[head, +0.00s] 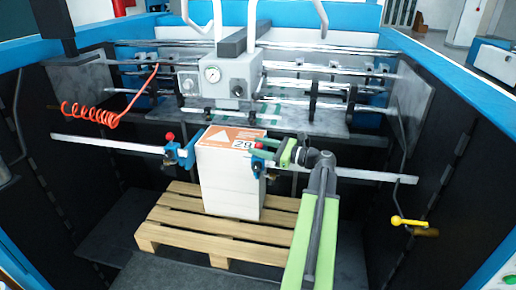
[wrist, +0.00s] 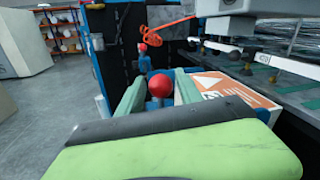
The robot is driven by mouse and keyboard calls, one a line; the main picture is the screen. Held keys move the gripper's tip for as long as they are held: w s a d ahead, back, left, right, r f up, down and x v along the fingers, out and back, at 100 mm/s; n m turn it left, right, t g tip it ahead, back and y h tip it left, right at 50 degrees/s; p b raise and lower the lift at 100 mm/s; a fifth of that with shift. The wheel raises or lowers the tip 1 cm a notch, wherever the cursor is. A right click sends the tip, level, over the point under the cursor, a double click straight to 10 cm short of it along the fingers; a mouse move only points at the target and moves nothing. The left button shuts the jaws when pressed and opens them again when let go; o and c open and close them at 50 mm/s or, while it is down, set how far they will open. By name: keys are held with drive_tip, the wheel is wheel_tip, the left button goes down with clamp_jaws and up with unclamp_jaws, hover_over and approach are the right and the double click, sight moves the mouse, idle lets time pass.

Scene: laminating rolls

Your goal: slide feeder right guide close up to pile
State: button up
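The pile (head: 231,180) is a tall white stack with an orange printed top, standing on a wooden pallet (head: 160,215). In the wrist view the red knob (wrist: 160,85) is between my two green fingers, and the pile's orange top (wrist: 240,92) is just beyond the right finger. My gripper (head: 262,146) looks open around the knob, with narrow gaps. Whether the guide touches the pile is hidden.
The left guide (head: 180,151), blue with a red knob, is on the same rail (head: 105,143) by the pile's left side. A grey gauge box (head: 220,77) hangs behind the pile. A yellow-handled crank (head: 408,222) is at the right. The rail right of my arm is clear.

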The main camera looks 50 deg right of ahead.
clamp_jaws()
drive_tip(key=shift+s+f, duration=0.1)
drive_tip(key=shift+s, duration=0.05)
idle(1.0)
